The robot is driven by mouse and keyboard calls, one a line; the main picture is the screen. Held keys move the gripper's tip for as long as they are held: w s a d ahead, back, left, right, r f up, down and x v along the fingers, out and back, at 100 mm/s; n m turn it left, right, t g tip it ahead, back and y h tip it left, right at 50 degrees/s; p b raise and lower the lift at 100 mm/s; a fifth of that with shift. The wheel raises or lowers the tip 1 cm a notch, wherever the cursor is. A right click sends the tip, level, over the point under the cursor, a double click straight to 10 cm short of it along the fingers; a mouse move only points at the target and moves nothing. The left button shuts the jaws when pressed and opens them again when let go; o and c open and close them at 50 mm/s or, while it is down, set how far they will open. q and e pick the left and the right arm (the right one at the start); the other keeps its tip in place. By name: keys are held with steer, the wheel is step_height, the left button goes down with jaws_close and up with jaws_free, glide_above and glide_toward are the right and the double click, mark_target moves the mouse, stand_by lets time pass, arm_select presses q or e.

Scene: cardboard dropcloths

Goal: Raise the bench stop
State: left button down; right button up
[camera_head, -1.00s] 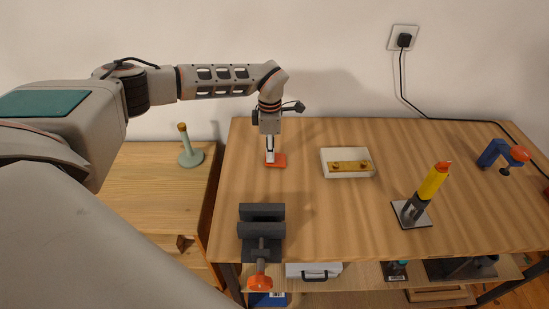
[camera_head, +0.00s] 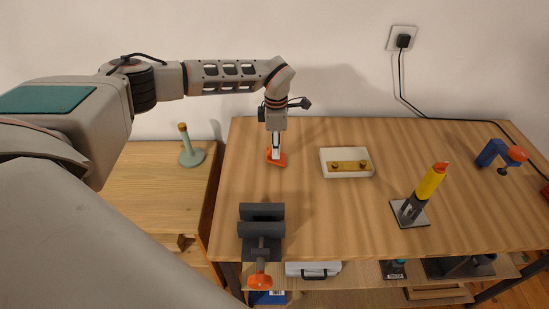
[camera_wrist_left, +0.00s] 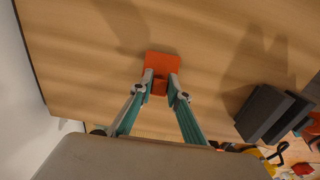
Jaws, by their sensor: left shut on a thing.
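The bench stop is an orange piece (camera_head: 275,160) at the left back of the wooden workbench (camera_head: 310,225). My left gripper (camera_head: 276,155) points down at it from above, with its fingertips at the piece. In the left wrist view the bench stop (camera_wrist_left: 162,62) shows as a flat orange square with a smaller orange block between the two fingertips (camera_wrist_left: 160,86). The fingers are shut on that block. How high the stop stands above the bench top is hard to tell. My right gripper is in neither current view.
A dark vise (camera_head: 262,225) sits at the bench's front left. A cream box with a brass plate (camera_head: 347,162) stands right of the gripper, with a yellow-and-grey tool (camera_head: 425,190) and a blue clamp (camera_head: 490,152) farther right. The bench between vise and box is clear.

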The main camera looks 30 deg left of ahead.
arm_select(q)
steer(key=shift+w+d+r, duration=0.15)
steer(key=shift+d, duration=0.2)
steer(key=shift+w+d+r, duration=0.25)
steer(key=shift+w+d, duration=0.15)
steer(key=shift+d, duration=0.45)
steer(key=shift+w+d, duration=0.45)
steer(key=shift+d, duration=0.3)
